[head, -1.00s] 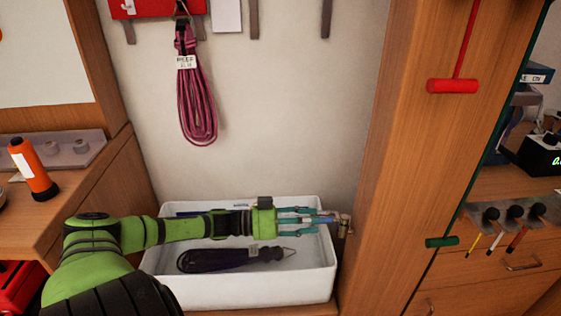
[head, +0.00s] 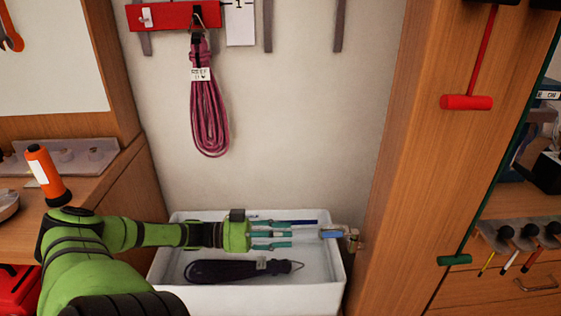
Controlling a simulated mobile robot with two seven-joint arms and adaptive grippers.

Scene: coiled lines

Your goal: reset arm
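My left gripper (head: 290,235), green with teal fingers, reaches in from the left over the white tub (head: 255,299). Its fingers look apart, with nothing seen held between them. They point at a small blue handle on a brass fitting (head: 350,239) at the tub's right end, with a gap between. A pink coiled line (head: 207,115) with a white tag hangs from a hook on the wall above. My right gripper is not in view.
An orange flashlight (head: 46,176) stands on the left wooden counter. The wall between the pink coil and the cabinet is clear.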

